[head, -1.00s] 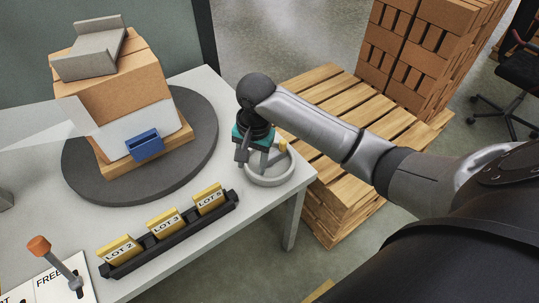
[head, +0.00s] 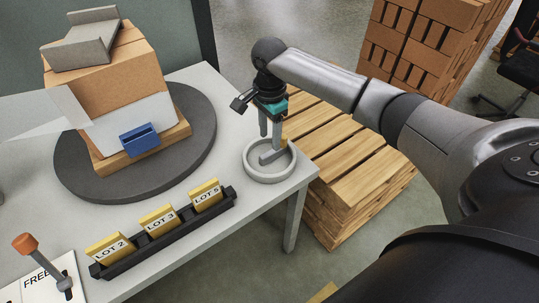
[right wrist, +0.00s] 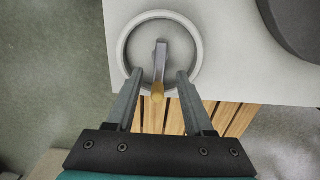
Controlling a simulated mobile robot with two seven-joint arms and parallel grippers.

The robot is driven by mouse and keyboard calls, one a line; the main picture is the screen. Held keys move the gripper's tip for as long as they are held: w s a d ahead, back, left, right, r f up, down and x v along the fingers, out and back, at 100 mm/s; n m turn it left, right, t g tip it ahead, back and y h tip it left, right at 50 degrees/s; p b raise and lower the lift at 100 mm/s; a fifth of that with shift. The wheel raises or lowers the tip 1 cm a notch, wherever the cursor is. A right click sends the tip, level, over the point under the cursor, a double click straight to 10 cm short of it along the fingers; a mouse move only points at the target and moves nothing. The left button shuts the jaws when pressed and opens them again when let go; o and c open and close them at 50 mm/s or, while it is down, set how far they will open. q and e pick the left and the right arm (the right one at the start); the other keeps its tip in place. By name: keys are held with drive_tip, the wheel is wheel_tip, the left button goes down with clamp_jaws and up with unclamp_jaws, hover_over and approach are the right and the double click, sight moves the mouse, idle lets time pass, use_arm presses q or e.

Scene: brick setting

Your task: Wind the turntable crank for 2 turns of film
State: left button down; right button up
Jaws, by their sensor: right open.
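The crank is a pale grey round dish (head: 270,175) with a crank arm (right wrist: 161,58) and a yellow knob (head: 284,143), at the table's right corner. My right gripper (head: 270,140) hangs over it, open and empty. In the right wrist view the knob (right wrist: 158,92) appears between the two spread fingers, touching neither; its height relative to the fingertips is unclear. The dark turntable (head: 72,185) carries a wrapped load (head: 105,75) on a wooden base. Translucent film (head: 40,116) reaches the load from the left. My left gripper is out of view.
A black rack (head: 170,232) with yellow LOT 2, LOT 3 and LOT 5 cards stands along the table's front. An orange-knobbed lever (head: 27,245) sits by a FREE label. A wooden pallet (head: 345,175) and stacked bricks (head: 410,50) are beyond the table's right edge.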

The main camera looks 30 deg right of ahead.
sight(270, 153)
wheel_tip(270, 153, down, 4)
drive_tip(key=shift+f+b, duration=0.25)
drive_tip(key=shift+b, duration=0.5)
drive_tip(key=shift+f, duration=0.2)
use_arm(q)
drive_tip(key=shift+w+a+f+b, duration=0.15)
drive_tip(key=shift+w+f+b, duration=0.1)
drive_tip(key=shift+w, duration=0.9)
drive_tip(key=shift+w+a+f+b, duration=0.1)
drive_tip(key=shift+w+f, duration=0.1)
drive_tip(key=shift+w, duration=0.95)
use_arm(e)
drive_tip(key=shift+f, duration=0.75)
clamp_jaws()
